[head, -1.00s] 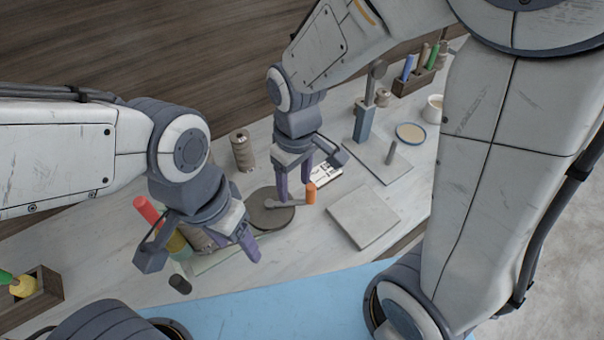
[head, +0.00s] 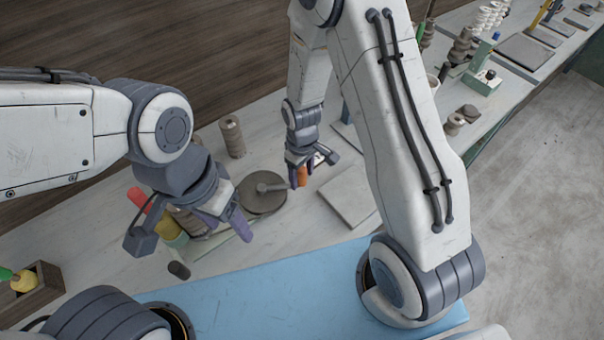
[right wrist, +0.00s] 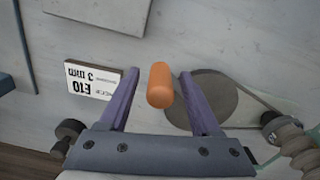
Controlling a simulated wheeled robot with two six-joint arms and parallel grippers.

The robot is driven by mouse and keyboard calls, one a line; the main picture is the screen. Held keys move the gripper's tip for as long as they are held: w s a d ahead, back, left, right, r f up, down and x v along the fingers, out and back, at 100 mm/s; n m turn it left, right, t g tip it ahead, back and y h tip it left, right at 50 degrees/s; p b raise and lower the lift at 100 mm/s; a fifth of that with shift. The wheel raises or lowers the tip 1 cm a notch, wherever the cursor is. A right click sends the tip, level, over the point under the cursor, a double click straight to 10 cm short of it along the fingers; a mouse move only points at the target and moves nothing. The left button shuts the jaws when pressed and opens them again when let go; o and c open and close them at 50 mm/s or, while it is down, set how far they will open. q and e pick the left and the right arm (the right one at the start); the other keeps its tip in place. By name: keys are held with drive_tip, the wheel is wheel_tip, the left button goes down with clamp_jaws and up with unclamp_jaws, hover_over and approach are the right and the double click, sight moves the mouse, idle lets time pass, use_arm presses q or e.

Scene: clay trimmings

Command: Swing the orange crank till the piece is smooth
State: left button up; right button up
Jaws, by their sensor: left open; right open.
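The orange crank handle (head: 302,175) stands at the outer end of a short grey arm on a dark round disc (head: 262,196). It also shows in the right wrist view (right wrist: 160,86), upright between my purple fingers. My right gripper (head: 299,178) is open around the handle, with gaps visible on both sides in the wrist view. My left gripper (head: 229,213) is open to the left of the disc. A ribbed grey-brown piece (head: 190,222) is partly hidden behind it; a ribbed shape also shows at the wrist view's right edge (right wrist: 293,140). Its surface finish cannot be told.
A ribbed spool-like piece (head: 232,137) stands behind the disc. A pale slab (head: 349,196) lies to the right of the crank. A printed card (right wrist: 92,80) lies flat beside the handle. A wooden box (head: 36,288) is at the left. The blue mat (head: 270,300) is clear in front.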

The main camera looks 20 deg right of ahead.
drive_tip(key=shift+f, duration=0.45)
clamp_jaws()
idle(1.1)
